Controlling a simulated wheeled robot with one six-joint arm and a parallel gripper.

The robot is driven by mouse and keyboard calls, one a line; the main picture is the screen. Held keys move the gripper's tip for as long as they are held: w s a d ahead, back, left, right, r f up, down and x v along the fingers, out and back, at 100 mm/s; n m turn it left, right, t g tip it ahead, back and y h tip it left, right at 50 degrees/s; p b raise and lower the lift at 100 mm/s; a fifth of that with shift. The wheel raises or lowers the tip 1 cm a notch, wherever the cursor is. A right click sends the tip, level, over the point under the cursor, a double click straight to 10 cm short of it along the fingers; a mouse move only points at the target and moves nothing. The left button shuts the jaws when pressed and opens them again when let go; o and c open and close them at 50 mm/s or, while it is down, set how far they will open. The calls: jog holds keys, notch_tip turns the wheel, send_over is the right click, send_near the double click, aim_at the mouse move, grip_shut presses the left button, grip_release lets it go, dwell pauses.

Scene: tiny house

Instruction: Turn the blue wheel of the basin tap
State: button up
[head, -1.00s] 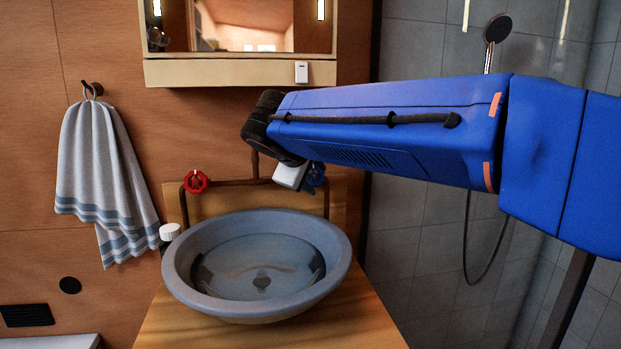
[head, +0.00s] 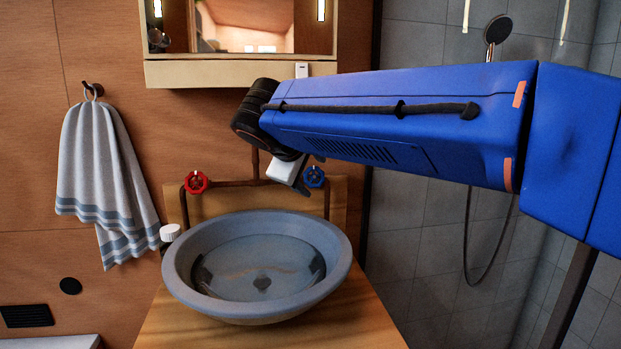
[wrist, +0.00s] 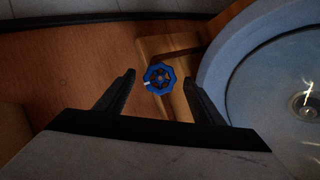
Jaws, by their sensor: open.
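The blue wheel (head: 314,176) is on the right end of the copper tap pipe, above the back of the basin (head: 340,270). In the wrist view the blue wheel (wrist: 159,78) shows just beyond and between the two fingertips, with a white mark on its left side. My gripper (head: 303,188) is left of the wheel in the head view. In the wrist view my gripper (wrist: 157,82) is open, with clear gaps between the fingers and the wheel. Its fingers are mostly hidden in the head view.
A red wheel (head: 196,182) is on the pipe's left end. A white-capped bottle (head: 170,233) stands left of the basin. A mirror cabinet (head: 230,74) hangs above, a towel (head: 100,170) hangs at left, and a shower hose (head: 467,230) is at right.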

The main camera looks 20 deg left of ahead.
jog(key=v, duration=1.4)
jog(key=shift+r, duration=0.2)
jog(key=shift+s+a, duration=0.1)
jog(key=shift+s, duration=0.05)
dwell(0.9)
